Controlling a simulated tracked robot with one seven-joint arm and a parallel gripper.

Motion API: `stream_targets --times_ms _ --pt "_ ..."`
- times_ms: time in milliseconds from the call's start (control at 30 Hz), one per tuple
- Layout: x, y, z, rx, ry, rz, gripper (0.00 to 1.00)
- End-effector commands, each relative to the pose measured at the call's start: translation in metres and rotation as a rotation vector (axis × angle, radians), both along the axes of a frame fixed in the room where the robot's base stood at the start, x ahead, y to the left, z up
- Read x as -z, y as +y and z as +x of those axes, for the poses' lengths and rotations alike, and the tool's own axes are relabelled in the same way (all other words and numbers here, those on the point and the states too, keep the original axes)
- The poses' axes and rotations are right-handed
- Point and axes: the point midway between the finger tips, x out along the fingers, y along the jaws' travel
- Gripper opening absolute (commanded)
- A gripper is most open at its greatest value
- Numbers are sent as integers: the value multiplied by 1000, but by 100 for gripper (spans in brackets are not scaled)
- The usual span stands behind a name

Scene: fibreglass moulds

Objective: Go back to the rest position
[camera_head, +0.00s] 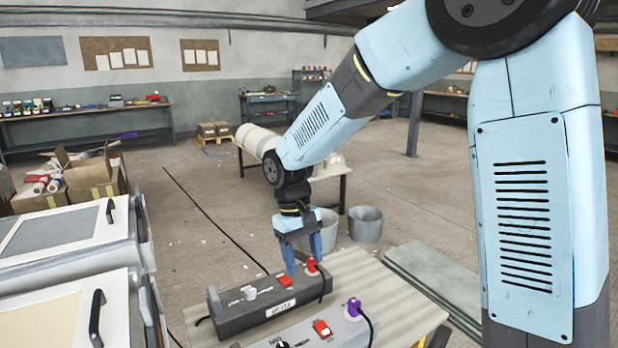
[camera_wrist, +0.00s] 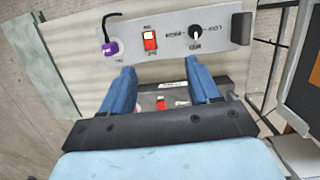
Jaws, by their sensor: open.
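My gripper (camera_head: 303,260) is open and points down over the far control box (camera_head: 236,318), close to its red plug (camera_head: 312,265) and red switch (camera_head: 285,281). In the wrist view, the fingers of my gripper (camera_wrist: 155,72) stand apart with nothing held between them. The far box's red switch (camera_wrist: 161,104) shows between the fingers there; my gripper hides much of that box. I cannot tell whether a fingertip touches it.
A second control box (camera_head: 268,338) with a purple plug (camera_head: 354,306) and red switch (camera_head: 322,328) lies nearer on the table (camera_head: 405,315). White-lidded machines (camera_head: 62,245) stand at left. A bucket (camera_head: 365,225) stands behind. Open floor lies beyond the table.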

Motion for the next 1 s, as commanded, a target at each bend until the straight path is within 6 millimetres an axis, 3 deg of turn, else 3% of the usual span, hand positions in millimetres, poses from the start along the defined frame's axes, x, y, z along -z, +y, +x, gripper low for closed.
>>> stream_targets --times_ms 200,500,1000 --pt "-45 -52 -8 92 -107 40 61" --pt "-93 -118 -34 213 -250 94 61" --pt "-142 -208 -105 408 -494 184 61"
